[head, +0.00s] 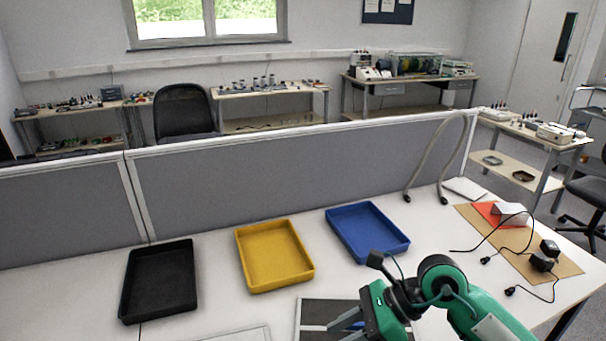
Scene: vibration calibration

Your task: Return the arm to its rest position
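My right arm comes in from the lower right, green with black joints. Its gripper (340,331) is low in the picture, with its grey fingers pointing left over a dark flat panel (313,314) on the table. The fingers look apart, and I see nothing between them; the lower one is partly cut off by the picture's edge. My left arm and gripper are not in view.
A black tray (128,284), a yellow tray (247,259) and a blue tray (340,238) stand empty on the white table (215,300). A brown mat (562,261) with cables and a white box (510,212) lies right. A grey partition (290,163) runs behind.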

